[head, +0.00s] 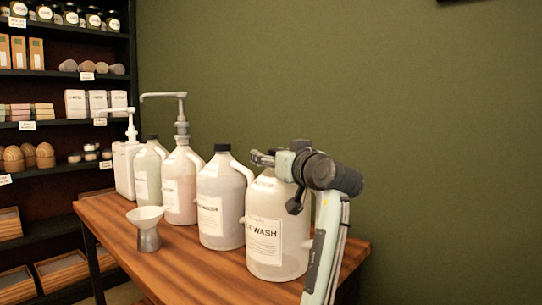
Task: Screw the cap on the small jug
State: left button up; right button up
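Several jugs stand in a row on the wooden table, and I cannot tell which is the small jug. The nearest jug (267,235) is whitish with a label ending in "WASH". I cannot tell if the fingers are open or hold something. A grey jug (222,205) and a pale green jug (150,172) have dark caps. A pinkish jug (180,185) carries a tall grey pump.
A white pump bottle (124,165) stands at the far end of the table (185,262). A funnel-shaped vessel (147,228) with a pale top and metal base stands near the table's left edge. Stocked dark shelves (70,75) stand behind left. A green wall is at the back.

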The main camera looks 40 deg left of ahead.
pick_arm(q)
jog(key=v, duration=1.2)
